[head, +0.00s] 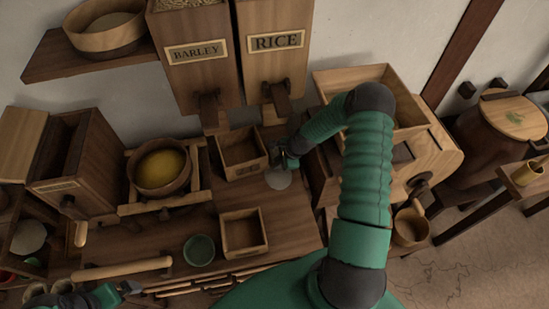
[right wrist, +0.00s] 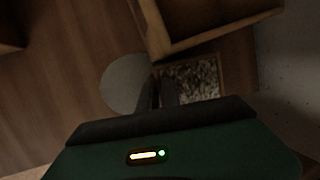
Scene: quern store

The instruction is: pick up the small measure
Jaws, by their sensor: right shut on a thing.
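In the right wrist view a small square wooden measure (right wrist: 221,76) with pale, speckled contents is at the fingertips of my right gripper (right wrist: 158,94). The gripper is shut on its near side wall. In the head view this gripper (head: 275,160) is beside an open square wooden box (head: 241,170), and the small measure is mostly hidden there. The same larger box shows above the measure in the wrist view (right wrist: 157,35). My left gripper (head: 130,287) is low at the left, and its jaw opening is too unclear to tell.
A pale grey disc (head: 278,180) lies on the bench beside my right gripper. A second square box (head: 243,249) and a green bowl (head: 199,249) stand nearer. BARLEY (head: 185,80) and RICE (head: 270,65) bins hang behind. A wooden mill (head: 440,152) stands at right.

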